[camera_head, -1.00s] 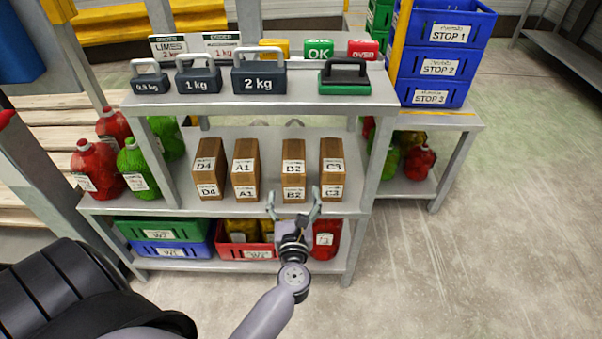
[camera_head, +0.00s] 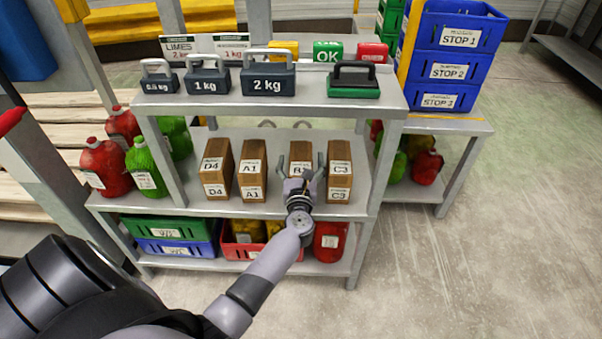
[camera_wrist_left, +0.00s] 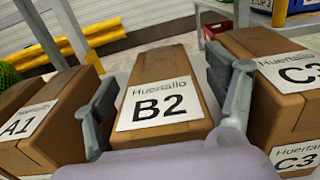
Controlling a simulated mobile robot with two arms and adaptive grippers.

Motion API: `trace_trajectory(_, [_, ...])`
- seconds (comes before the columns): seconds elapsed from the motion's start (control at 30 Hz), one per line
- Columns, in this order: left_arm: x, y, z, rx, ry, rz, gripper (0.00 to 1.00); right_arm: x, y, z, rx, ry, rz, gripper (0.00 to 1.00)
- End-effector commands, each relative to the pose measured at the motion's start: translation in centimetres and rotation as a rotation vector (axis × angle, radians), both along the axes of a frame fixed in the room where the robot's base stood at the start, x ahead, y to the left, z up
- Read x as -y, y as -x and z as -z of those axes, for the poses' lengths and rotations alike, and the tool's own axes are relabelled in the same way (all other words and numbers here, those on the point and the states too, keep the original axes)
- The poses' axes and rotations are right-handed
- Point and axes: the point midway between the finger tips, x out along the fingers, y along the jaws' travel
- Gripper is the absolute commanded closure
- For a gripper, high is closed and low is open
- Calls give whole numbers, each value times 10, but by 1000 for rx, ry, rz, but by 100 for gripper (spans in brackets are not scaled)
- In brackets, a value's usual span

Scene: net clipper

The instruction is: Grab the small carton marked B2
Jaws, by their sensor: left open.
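The small carton marked B2 (camera_head: 300,152) stands upright on the middle shelf, between the A1 carton (camera_head: 253,171) and the C3 carton (camera_head: 340,170). My left gripper (camera_head: 300,170) is open in front of it and hides its lower part in the head view. In the left wrist view, the B2 carton (camera_wrist_left: 160,92) sits between the two spread fingers of the left gripper (camera_wrist_left: 165,110). The fingers lie on either side of it; whether they touch it I cannot tell. My right gripper is not in view.
The D4 carton (camera_head: 217,168) stands left of A1. The top shelf (camera_head: 220,105) with several weights overhangs the cartons. The C3 carton (camera_wrist_left: 275,85) is close beside one finger. Crates and net bags fill the lower shelf.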

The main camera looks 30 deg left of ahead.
Motion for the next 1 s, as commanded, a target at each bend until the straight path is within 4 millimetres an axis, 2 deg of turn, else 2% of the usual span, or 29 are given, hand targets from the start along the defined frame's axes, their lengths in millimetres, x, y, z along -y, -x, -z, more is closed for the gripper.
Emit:
trace_trajectory(0.17, [0,0,0,0,0,1,22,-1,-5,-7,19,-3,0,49])
trace_trajectory(1.0, [0,0,0,0,0,1,77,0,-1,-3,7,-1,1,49])
